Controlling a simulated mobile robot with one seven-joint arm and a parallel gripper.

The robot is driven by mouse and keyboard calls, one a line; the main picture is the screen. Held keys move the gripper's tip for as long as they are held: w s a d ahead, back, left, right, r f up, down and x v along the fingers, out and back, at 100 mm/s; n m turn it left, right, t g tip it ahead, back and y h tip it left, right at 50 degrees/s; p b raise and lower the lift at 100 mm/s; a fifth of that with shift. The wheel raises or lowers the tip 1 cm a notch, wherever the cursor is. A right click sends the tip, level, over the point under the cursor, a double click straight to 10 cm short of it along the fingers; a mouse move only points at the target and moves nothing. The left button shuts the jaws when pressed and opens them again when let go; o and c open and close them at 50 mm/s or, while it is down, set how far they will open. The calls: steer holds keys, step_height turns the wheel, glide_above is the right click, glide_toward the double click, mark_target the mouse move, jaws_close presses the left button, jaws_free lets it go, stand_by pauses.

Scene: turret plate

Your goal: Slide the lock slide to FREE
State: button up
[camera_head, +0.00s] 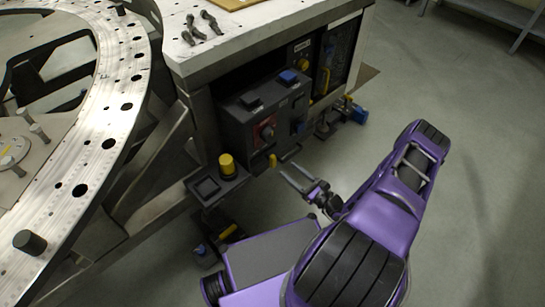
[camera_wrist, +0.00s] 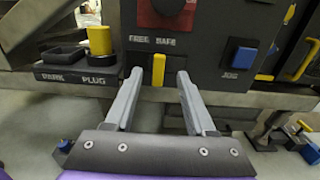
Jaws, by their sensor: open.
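The lock slide is a small yellow upright tab (camera_wrist: 158,69) on the lower front of a dark control box (camera_wrist: 210,45). It sits below the lettering FREE on the left and SAFE on the right, nearer to SAFE. In the head view the yellow tab (camera_head: 272,160) shows at the box's bottom edge. My gripper (camera_wrist: 159,75) is open, with one finger on each side of the tab in the wrist view. I cannot tell whether either finger touches it. In the head view my gripper (camera_head: 289,168) points at the box's lower front.
A yellow plug (camera_wrist: 99,40) stands on a PARK PLUG shelf (camera_wrist: 75,72) at left. Open floor lies right.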

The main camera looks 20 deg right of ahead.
mark_target(275, 158)
steer(key=x, duration=0.9)
steer(key=shift+w+a+b, duration=0.15)
steer(key=shift+w+b, duration=0.2)
steer(key=shift+w, duration=0.05)
steer(key=shift+c, duration=0.3)
jaws_close()
stand_by(0.5)
